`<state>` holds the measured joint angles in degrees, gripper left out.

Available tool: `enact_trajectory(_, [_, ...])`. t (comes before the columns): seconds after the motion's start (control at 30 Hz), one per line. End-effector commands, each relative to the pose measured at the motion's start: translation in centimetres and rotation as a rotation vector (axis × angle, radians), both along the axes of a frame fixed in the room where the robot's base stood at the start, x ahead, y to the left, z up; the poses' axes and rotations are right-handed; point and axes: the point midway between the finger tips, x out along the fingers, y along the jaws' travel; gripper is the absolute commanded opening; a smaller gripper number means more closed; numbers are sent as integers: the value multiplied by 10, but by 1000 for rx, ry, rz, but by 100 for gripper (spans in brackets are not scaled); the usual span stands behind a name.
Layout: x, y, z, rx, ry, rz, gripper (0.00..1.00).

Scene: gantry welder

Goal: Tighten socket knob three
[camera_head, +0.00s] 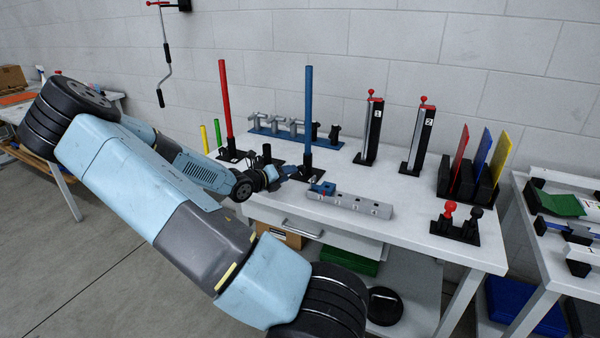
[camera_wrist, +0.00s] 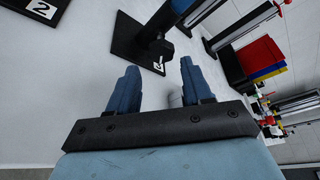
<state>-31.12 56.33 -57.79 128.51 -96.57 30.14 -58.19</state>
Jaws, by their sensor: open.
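A row of grey T-shaped knobs (camera_head: 287,125) stands on a blue rail at the back of the white table. I cannot tell which is socket knob three. My gripper (camera_head: 298,173) is low over the table, left of the block and in front of the blue post. In the wrist view its blue fingers (camera_wrist: 160,75) are apart. A small pale round piece (camera_wrist: 175,97) shows between them, partly hidden; I cannot tell what it is.
A blue post (camera_head: 308,110) on a black base and a red post (camera_head: 226,100) stand near my gripper. Two numbered black stands (camera_head: 373,130) are behind the block. Coloured plates in a black rack (camera_head: 470,180) and red and black knobs (camera_head: 456,222) are at right.

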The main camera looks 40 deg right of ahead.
Motion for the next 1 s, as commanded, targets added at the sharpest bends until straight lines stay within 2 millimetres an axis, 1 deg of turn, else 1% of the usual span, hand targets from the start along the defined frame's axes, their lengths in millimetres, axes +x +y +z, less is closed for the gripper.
enact_trajectory(0.03, [0, -10, -2, -2, 0, -3, 50])
enact_trajectory(0.2, [2, -38, -9, 0, 0, -3, 50])
enact_trajectory(0.4, [4, -61, -14, -1, -1, -2, 50])
enact_trajectory(0.6, [5, -71, -17, 0, -2, -2, 50])
enact_trajectory(0.87, [5, -71, -17, 0, -2, -2, 50])
enact_trajectory(1.0, [5, -71, -17, 0, -2, -2, 37])
